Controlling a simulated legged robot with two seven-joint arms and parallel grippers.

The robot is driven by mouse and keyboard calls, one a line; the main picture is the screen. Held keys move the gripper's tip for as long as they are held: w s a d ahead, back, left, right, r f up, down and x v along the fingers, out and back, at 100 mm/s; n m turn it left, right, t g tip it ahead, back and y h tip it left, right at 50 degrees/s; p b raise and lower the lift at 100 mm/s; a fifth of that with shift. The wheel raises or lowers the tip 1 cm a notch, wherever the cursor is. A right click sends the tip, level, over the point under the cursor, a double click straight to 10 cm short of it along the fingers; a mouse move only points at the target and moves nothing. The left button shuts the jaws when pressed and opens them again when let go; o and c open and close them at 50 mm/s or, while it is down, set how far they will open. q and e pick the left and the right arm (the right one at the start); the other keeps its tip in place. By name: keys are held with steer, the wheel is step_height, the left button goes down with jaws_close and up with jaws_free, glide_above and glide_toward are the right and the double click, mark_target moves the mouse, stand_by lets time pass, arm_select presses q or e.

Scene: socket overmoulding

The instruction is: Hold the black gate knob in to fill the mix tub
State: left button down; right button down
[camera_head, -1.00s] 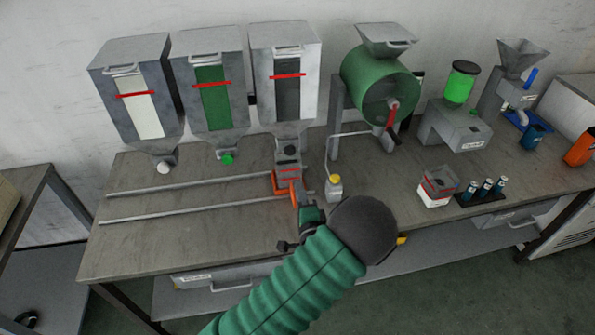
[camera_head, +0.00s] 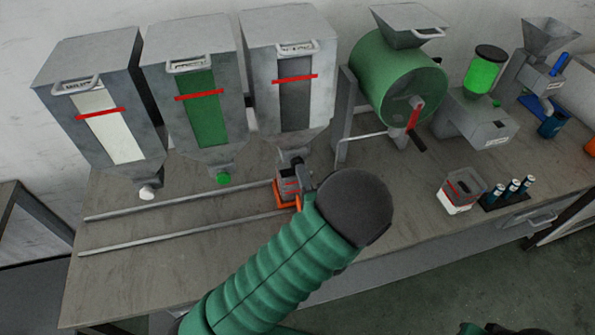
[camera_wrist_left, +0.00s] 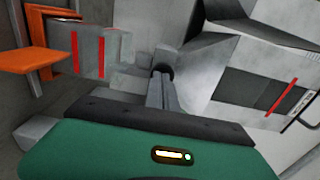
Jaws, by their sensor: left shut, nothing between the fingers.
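The mix tub (camera_head: 288,186), grey with red lines, sits on an orange carriage (camera_head: 289,207) under the outlet of the third hopper (camera_head: 290,75), the one with the dark window. In the left wrist view, the tub (camera_wrist_left: 88,52) lies at left and the hopper (camera_wrist_left: 250,82) at right. The black gate knob (camera_wrist_left: 163,69) is straight ahead of my left gripper (camera_wrist_left: 161,82). Its shut, empty fingers reach the knob and seem to touch it; the exact contact is hard to see. In the head view my left arm covers most of that gripper. The tub's fill is unclear.
Hoppers with white (camera_head: 108,125) and green (camera_head: 203,120) windows stand to the left. Two rails (camera_head: 180,232) run along the bench. A green drum (camera_head: 395,80), a small clear container (camera_head: 462,190) and a rack of vials (camera_head: 508,195) stand to the right.

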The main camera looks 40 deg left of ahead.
arm_select(q)
steer(key=shift+w+a+r+p, duration=0.2)
steer(key=shift+w+a+p, duration=0.25)
steer(key=shift+a, duration=0.3)
arm_select(e)
steer(key=shift+s+r, duration=0.25)
steer(key=shift+r, duration=0.3)
arm_select(q)
steer(key=shift+a+r, duration=0.1)
arm_select(e)
steer(key=shift+d, duration=0.2)
stand_by(3.3)
stand_by(0.3)
